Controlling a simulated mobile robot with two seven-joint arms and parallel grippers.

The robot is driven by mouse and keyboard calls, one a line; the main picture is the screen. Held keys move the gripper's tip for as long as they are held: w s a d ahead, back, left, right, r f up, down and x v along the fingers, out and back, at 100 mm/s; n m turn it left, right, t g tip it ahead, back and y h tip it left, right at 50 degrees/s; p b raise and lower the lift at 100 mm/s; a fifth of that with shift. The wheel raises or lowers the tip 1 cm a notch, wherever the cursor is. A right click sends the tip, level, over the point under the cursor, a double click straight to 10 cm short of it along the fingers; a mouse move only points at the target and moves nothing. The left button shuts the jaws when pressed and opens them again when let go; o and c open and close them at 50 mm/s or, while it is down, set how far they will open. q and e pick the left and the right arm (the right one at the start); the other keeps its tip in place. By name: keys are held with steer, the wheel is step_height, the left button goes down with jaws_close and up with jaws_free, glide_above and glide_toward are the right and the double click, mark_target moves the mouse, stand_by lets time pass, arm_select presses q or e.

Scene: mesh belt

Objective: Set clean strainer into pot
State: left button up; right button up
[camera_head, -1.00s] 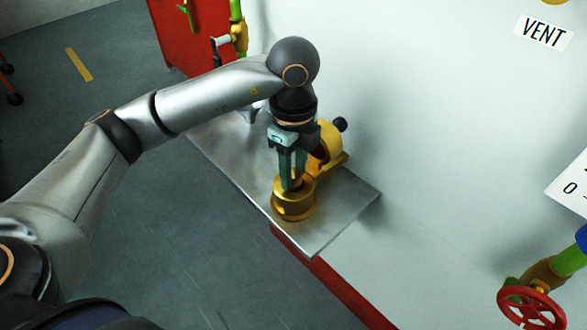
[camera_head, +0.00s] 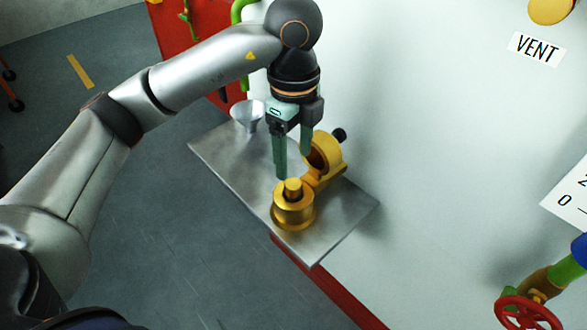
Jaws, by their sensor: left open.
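A round brass pot (camera_head: 294,216) stands on a metal shelf near its front corner. A short brass cylinder, which looks like the strainer (camera_head: 293,187), stands upright in the middle of the pot's top, with its upper part showing. I cannot see how deep it sits. My left gripper (camera_head: 293,164) is above the strainer, pointing down, with its two green fingers apart and nothing between them. A yellow round part like an opened lid (camera_head: 327,165), with a black knob, stands tilted behind the pot. My right gripper is not in view.
The grey metal shelf (camera_head: 235,158) juts from the white wall. A silver funnel (camera_head: 247,118) stands at its back left. The shelf's left part is bare. A red handwheel (camera_head: 529,312) is at lower right, and a red cabinet (camera_head: 205,50) stands behind.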

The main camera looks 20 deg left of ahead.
mark_target(293, 184)
arm_select(q)
step_height(293, 184, up, 5)
steer(key=shift+r+p, duration=0.1)
steer(key=shift+p, duration=0.3)
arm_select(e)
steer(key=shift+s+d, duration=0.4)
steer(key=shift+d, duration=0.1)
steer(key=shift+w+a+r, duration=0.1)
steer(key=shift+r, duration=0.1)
